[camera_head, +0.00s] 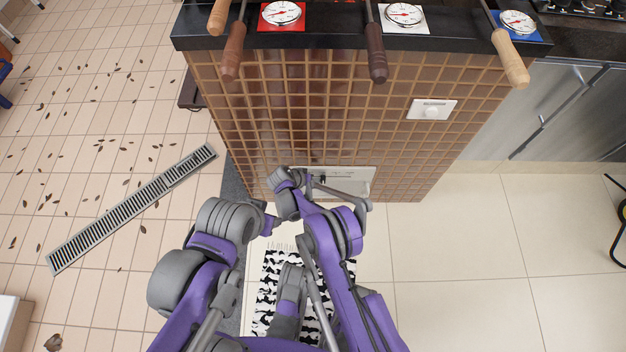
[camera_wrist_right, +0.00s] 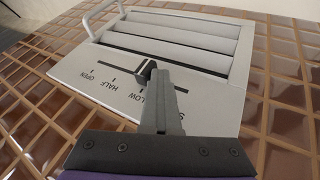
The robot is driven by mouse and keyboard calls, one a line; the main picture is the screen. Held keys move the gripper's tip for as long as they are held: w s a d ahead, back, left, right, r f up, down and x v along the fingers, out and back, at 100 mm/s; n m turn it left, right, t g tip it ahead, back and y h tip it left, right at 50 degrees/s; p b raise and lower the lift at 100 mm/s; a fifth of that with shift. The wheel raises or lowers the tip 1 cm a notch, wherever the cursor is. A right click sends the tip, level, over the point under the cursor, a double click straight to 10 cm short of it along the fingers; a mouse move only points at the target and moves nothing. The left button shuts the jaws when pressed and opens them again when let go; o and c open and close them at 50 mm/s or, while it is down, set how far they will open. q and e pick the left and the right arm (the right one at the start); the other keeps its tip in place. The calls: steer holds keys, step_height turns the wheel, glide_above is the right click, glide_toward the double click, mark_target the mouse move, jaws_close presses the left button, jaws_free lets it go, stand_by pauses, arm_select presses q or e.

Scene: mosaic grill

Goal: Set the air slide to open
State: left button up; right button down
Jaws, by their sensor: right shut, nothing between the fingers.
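The air slide panel (camera_wrist_right: 190,52) is a pale plate with several slats and a marked slot. Its labels read OPEN at the left, then HALF, LOW and a partly covered one starting with S. A dark slide knob (camera_wrist_right: 142,70) stands in the slot, seemingly near LOW. My right gripper (camera_wrist_right: 156,82) is shut and empty, its fingertips right by the knob and partly covering it; I cannot tell whether they touch. In the head view the panel (camera_head: 358,174) sits low on the tiled block, with the dark knob (camera_head: 322,179) at its left part.
The panel is set in a brown tiled block (camera_head: 310,95) with a black top (camera_head: 340,20) carrying dials and wooden-handled skewers. A white plate with a round knob (camera_head: 432,109) is on its right. A floor grate (camera_head: 130,210) and scattered leaves lie left.

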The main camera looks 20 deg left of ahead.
steer(key=w+d, duration=0.1)
steer(key=d, duration=0.2)
steer(key=w+d, duration=0.1)
steer(key=d, duration=0.2)
steer(key=d+b, duration=0.1)
steer(key=d, duration=0.2)
steer(key=shift+w+d, duration=0.3)
steer(key=shift+w, duration=0.1)
arm_select(q)
steer(key=shift+w+f, duration=0.1)
steer(key=shift+f, duration=0.6)
arm_select(e)
steer(key=shift+w+d, duration=0.1)
steer(key=shift+d, duration=0.15)
steer(key=shift+d, duration=0.1)
arm_select(q)
steer(key=shift+a, duration=0.1)
